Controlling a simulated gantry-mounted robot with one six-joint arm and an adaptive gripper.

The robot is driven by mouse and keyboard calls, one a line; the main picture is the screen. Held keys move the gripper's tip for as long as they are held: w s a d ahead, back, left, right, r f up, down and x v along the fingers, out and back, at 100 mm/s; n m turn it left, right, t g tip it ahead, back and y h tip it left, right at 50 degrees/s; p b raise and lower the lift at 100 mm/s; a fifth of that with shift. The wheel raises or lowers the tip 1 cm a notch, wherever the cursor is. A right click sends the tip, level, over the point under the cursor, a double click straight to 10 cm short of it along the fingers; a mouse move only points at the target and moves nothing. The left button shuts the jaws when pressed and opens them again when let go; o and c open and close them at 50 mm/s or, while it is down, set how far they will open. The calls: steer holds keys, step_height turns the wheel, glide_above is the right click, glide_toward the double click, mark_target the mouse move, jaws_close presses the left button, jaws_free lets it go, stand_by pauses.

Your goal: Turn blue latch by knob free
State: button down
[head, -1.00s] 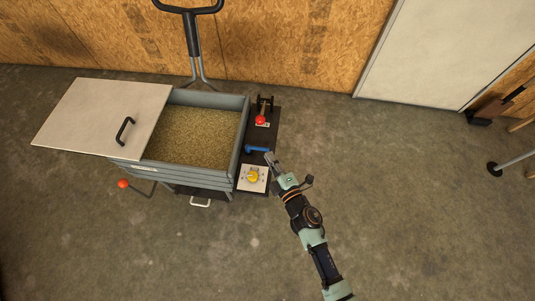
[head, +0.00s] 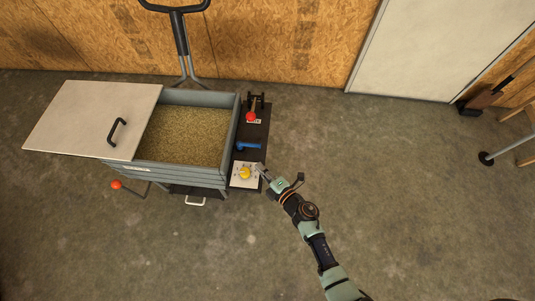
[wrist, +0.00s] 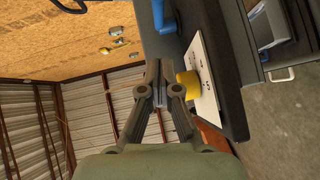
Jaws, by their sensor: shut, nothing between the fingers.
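The blue latch (head: 248,146) lies roughly crosswise on the dark side panel of the grey feed bin, between the red-knobbed lever and the yellow knob. It also shows at the top of the wrist view (wrist: 165,16). The yellow knob (head: 244,173) sits on a white plate (head: 236,183) in front of the latch. My gripper (head: 261,168) is shut and empty, just right of the white plate. In the wrist view my gripper (wrist: 158,68) points toward the panel edge, with the yellow knob (wrist: 188,84) right of the fingertips. I cannot tell whether it touches anything.
The grey bin (head: 172,170) holds grain, with a pale lid (head: 90,115) slid to the left. A red-knobbed lever (head: 251,117) stands at the panel's back. An orange-red ball handle (head: 117,184) sticks out at front left.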

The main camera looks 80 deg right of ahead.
mark_target(240, 144)
steer(key=b+x, duration=0.1)
steer(key=x, duration=0.3)
steer(key=shift+f, duration=0.15)
steer(key=d, duration=0.1)
steer(key=d+b, duration=0.1)
steer(key=d, duration=0.2)
steer(key=shift+w+f, duration=0.25)
steer(key=shift+w, duration=0.1)
steer(key=shift+s, duration=0.15)
